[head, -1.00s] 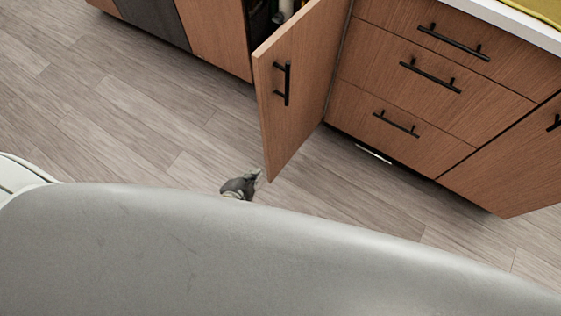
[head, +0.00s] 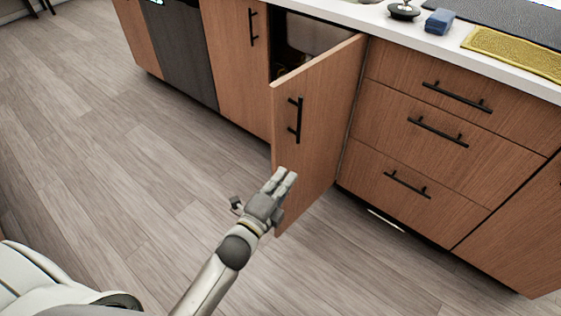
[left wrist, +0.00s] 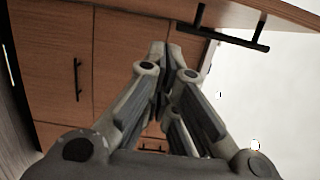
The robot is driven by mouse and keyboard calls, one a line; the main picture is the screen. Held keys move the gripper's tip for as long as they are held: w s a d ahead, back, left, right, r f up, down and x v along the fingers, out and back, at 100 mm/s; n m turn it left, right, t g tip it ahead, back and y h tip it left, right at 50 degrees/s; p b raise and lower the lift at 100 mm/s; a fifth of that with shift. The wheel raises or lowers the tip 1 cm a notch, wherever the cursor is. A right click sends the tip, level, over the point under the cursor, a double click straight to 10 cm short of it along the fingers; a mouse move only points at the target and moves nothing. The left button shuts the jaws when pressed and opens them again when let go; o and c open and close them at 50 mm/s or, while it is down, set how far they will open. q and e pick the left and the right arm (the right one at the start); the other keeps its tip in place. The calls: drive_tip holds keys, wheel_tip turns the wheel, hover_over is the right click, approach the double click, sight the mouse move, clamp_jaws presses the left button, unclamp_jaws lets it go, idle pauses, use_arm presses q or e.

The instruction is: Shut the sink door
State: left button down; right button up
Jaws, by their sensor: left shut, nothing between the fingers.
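The sink door (head: 325,110) is a wooden cabinet door with a black bar handle (head: 295,120). It stands wide open, swung out from the cabinet, with its hinge side by the drawers. The dark cabinet opening (head: 300,40) shows behind it. My left gripper (head: 285,178) is shut and empty, in front of the door's lower outer edge and below the handle; I cannot tell whether it touches the door. In the left wrist view the shut fingers (left wrist: 168,62) point toward cabinet fronts, and a black bar handle (left wrist: 232,38) shows at upper right. My right gripper is not in view.
Drawers (head: 435,130) with black handles are right of the door. A dark appliance panel (head: 182,50) is farther left. The white counter (head: 350,15) holds a blue sponge (head: 439,21) and a yellow cloth (head: 515,52). The wood floor (head: 130,170) at left is clear.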

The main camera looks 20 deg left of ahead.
sight(279, 160)
use_arm(q)
drive_tip(key=w+a, duration=0.1)
drive_tip(key=w, duration=0.1)
drive_tip(key=w+a, duration=0.2)
drive_tip(key=w, duration=0.1)
drive_tip(key=shift+w, duration=0.35)
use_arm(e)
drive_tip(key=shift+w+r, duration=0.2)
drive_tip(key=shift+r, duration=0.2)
use_arm(q)
drive_tip(key=shift+a, duration=0.1)
